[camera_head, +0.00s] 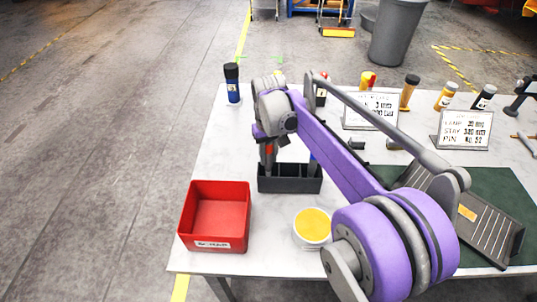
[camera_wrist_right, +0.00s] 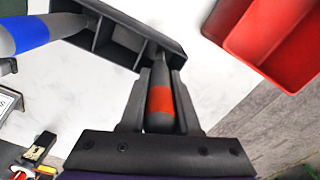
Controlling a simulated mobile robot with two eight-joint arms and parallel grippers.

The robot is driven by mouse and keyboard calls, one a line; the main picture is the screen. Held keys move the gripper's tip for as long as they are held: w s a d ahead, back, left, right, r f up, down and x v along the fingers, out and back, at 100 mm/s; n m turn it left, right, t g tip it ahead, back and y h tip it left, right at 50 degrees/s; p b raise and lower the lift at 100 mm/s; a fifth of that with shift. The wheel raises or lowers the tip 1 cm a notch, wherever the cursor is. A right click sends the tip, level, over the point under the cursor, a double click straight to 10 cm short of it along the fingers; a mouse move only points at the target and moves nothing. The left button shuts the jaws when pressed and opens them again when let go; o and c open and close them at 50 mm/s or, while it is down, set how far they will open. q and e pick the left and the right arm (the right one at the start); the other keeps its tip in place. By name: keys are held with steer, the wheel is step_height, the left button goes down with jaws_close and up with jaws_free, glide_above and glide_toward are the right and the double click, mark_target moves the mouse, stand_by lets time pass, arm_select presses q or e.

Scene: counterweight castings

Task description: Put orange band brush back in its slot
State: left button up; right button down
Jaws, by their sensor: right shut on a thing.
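My right gripper (camera_head: 267,158) is above the left end of the dark slotted rack (camera_head: 290,185) on the white table. It is shut on the orange band brush (camera_wrist_right: 160,98), a dark grey handle with an orange band. In the right wrist view the brush lies between the two fingers (camera_wrist_right: 160,85), its far end at the end compartment of the rack (camera_wrist_right: 118,58). I cannot tell how deep it sits. A blue band brush (camera_wrist_right: 30,33) stands at the other end of the rack. Middle compartments look empty. My left gripper is not in view.
A red bin (camera_head: 214,240) stands left of the rack, and a white tub with yellow contents (camera_head: 312,226) in front of it. A blue bottle (camera_head: 232,84) stands at the back left. Signs (camera_head: 371,110) and several bottles line the back. My right arm covers the table's middle.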

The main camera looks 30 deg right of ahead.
steer(key=shift+f+b, duration=0.5)
steer(key=shift+f, duration=0.5)
steer(key=c, duration=0.6)
jaws_free()
steer(key=shift+o, duration=0.2)
steer(key=shift+r, duration=0.1)
step_height(320, 180, up, 11)
steer(key=shift+f+p, duration=0.15)
steer(key=shift+p, duration=0.3)
steer(key=shift+s, duration=0.1)
steer(key=s+a+f+t, duration=0.2)
steer(key=s+a+f, duration=0.3)
steer(key=s, duration=0.4)
steer(key=shift+a+n, duration=0.4)
steer(key=shift+a, duration=0.1)
steer(key=s+a+f+t, duration=0.1)
steer(key=s+f, duration=0.2)
steer(key=s, duration=0.1)
steer(key=s+a+f+t, duration=0.1)
steer(key=s+a+f, duration=0.1)
steer(key=s+f, duration=0.2)
steer(key=s+a+f+n+t, duration=0.1)
steer(key=s+f, duration=0.2)
steer(key=s, duration=0.1)
steer(key=shift+a+f, duration=0.15)
steer(key=shift+f, duration=0.2)
